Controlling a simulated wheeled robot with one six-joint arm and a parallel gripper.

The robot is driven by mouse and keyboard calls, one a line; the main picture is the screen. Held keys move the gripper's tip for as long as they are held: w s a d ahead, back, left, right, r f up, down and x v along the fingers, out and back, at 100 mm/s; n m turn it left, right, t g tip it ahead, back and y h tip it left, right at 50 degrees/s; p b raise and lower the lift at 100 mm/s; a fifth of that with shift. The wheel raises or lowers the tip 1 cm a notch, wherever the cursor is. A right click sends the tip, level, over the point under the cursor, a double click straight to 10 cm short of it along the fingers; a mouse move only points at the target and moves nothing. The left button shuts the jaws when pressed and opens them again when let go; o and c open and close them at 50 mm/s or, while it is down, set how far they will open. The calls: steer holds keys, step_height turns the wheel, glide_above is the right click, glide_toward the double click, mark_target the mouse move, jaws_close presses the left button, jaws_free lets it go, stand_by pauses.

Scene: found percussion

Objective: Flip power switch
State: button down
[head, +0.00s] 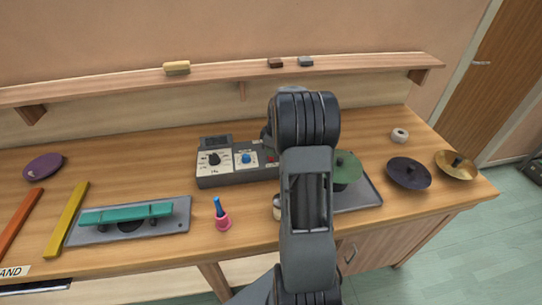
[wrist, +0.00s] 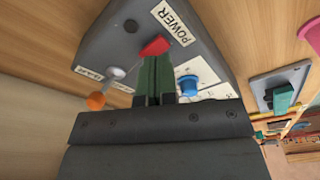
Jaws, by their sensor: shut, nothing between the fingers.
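The grey control box (head: 235,180) stands on the wooden bench against the back, and its right end is hidden by my arm. In the wrist view the box (wrist: 118,42) fills the upper middle, with a white POWER label (wrist: 175,23). The red power switch (wrist: 154,45) sits below that label; a bit of red (head: 270,158) also shows in the head view. My gripper (wrist: 157,60) is shut and empty, its green fingertips right at the red switch. I cannot tell whether they touch it. My arm hides the fingers in the head view.
Beside the switch are a blue knob (wrist: 188,84) and a lever with an orange end (wrist: 96,101). A shelf (head: 220,77) runs above.

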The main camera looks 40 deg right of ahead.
mark_target(272, 159)
steer(key=shift+r+p, duration=1.4)
steer(key=shift+r, duration=1.3)
steer(key=shift+s+f+m, duration=0.1)
steer(key=shift+f+m, duration=0.1)
steer(key=shift+m, duration=0.8)
steer(key=s+m, duration=0.1)
steer(key=a+m, duration=0.1)
steer(key=s+f+m, duration=0.1)
steer(key=shift+s+a+f+g, duration=0.1)
steer(key=shift+s+a+g, duration=0.15)
steer(key=shift+s+g, duration=0.15)
steer(key=s+a+r+t, duration=0.1)
steer(key=s+a+r, duration=0.3)
steer(key=a, duration=0.3)
steer(key=s+a+r+m+t, duration=0.1)
steer(key=s+a+r, duration=0.3)
steer(key=s+a, duration=0.2)
steer(key=s+a+r+t+h, duration=0.1)
steer(key=s+a+r, duration=0.3)
steer(key=a, duration=0.5)
steer(key=shift+s+r+m+t, duration=0.4)
steer(key=shift+s+t, duration=0.05)
steer(key=shift+t, duration=0.15)
